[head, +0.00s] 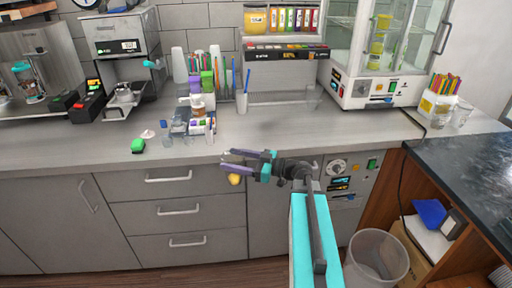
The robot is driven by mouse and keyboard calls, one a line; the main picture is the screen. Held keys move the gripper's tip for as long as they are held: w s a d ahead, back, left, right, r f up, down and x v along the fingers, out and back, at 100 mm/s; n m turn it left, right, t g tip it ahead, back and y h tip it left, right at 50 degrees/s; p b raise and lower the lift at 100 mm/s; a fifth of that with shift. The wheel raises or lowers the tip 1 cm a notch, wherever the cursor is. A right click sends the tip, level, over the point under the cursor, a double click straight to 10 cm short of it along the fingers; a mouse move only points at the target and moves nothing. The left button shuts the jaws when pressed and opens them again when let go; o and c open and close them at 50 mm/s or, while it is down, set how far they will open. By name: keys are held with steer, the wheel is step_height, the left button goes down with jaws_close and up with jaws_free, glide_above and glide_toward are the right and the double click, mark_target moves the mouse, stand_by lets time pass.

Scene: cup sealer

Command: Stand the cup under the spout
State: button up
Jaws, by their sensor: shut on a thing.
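My gripper (228,160), with purple fingers, reaches left in front of the counter's front edge, over the drawers. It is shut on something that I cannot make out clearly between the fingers. A small rounded yellow thing (234,179) shows just below the fingers; I cannot tell whether it is held. At the left stands a grey dispensing machine (120,35) with a teal-tipped handle and a drip tray (125,96) below it. Its spout is too small to make out. No cup is visible on the drip tray. My gripper is well to the right of and nearer than the machine.
A green item (138,146) lies near the front edge. A glass-doored cabinet (375,90) stands at right. A bin (376,260) is below. The counter right of centre (300,128) is clear.

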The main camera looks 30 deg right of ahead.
steer(key=a+f+n+g+y, duration=0.2)
steer(key=a, duration=0.5)
steer(key=shift+s+f, duration=0.15)
steer(key=shift+s, duration=0.15)
